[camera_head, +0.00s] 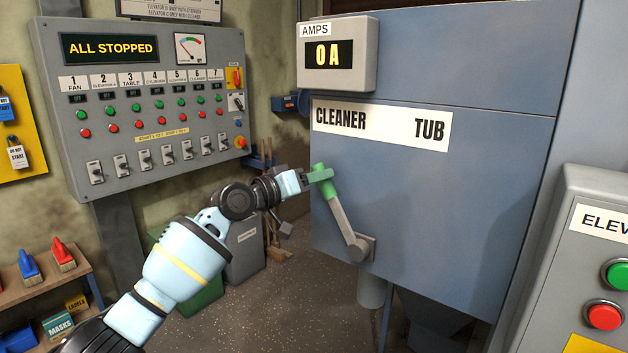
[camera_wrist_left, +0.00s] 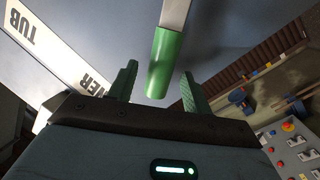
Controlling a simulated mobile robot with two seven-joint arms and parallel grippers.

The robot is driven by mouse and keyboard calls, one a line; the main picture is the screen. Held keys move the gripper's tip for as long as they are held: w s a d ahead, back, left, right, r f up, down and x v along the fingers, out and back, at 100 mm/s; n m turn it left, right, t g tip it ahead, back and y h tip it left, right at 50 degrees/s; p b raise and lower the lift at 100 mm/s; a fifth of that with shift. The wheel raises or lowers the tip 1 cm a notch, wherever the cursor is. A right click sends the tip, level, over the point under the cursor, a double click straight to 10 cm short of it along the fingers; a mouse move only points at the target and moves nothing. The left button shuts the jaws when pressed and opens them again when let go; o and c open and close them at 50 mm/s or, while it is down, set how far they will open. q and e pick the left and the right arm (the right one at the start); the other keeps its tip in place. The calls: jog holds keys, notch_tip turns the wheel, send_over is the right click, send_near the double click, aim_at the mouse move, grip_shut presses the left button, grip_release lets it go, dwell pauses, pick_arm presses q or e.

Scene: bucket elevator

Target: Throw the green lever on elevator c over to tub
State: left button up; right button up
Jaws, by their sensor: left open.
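The lever has a green handle (camera_head: 319,170) on a grey arm (camera_head: 345,222), which pivots low on the blue elevator housing (camera_head: 450,200). The lever leans up and to the left, below the word CLEANER on the white label (camera_head: 382,125); TUB is at the label's right end. My left gripper (camera_head: 312,181) is at the green handle. In the left wrist view, the green handle (camera_wrist_left: 161,62) points down between the two spread green fingers (camera_wrist_left: 158,88), with gaps on both sides. My right gripper is not in view.
A control panel (camera_head: 150,105) reading ALL STOPPED stands at left. Another grey box (camera_head: 590,260) with green and red buttons is at right. A shelf (camera_head: 45,285) with tagged items is at lower left.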

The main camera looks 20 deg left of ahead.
pick_arm(q)
jog(key=shift+c, duration=0.2)
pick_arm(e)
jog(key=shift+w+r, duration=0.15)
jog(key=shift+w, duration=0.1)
pick_arm(q)
grip_shut()
